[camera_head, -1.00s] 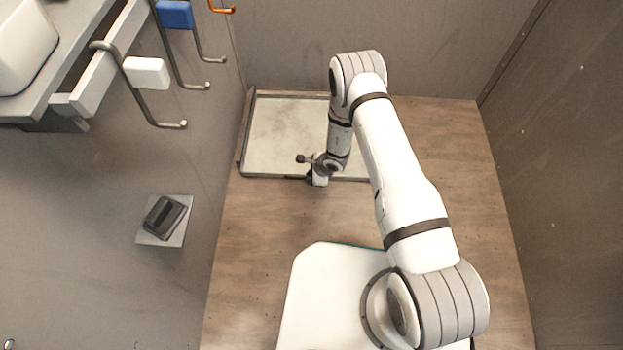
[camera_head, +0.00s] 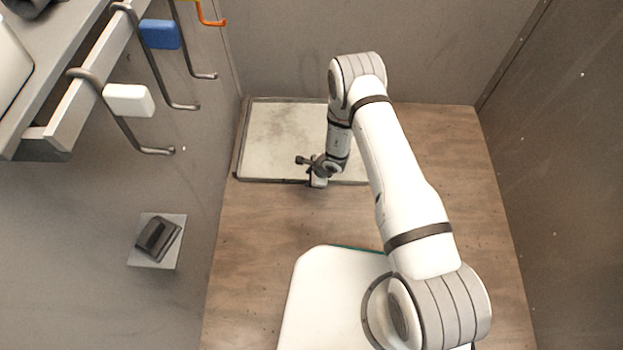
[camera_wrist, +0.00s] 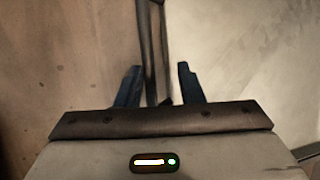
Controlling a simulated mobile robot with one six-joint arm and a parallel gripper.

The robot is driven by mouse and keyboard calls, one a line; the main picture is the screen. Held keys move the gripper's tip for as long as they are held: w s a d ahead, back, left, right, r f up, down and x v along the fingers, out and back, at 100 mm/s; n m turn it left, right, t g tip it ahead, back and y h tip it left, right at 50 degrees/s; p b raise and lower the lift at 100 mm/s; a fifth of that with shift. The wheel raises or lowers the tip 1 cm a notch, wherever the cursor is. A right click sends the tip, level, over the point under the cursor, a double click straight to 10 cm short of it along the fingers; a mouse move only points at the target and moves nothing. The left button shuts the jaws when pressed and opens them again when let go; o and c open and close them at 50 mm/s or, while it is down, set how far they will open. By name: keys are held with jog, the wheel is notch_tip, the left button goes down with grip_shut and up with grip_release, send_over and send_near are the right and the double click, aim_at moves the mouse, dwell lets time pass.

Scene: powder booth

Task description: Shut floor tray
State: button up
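The floor tray (camera_head: 283,135) is a shallow, pale tray with a thin dark rim, on the wooden floor against the far wall. My arm hides its right part. My gripper (camera_head: 317,180) is low at the tray's near rim. In the wrist view, the rim (camera_wrist: 151,45) runs between the two dark blue fingers of my gripper (camera_wrist: 158,88). Small gaps show beside the rim, so the fingers look open around it. Whether either finger touches it I cannot tell.
Grey walls enclose the floor at the back, left and right (camera_head: 560,180). On the left are a shelf rail with hooks, a white block (camera_head: 128,100), a blue block (camera_head: 160,34) and a dark device on a plate (camera_head: 158,240). Bare wood floor (camera_head: 255,225) lies before the tray.

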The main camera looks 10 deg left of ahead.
jog(key=shift+s, duration=0.2)
jog(key=shift+r, duration=0.2)
jog(key=w+p+v, duration=0.1)
jog(key=p+v, duration=0.2)
jog(key=v, duration=0.4)
jog(key=shift+s, duration=0.5)
jog(key=shift+d+r, duration=0.15)
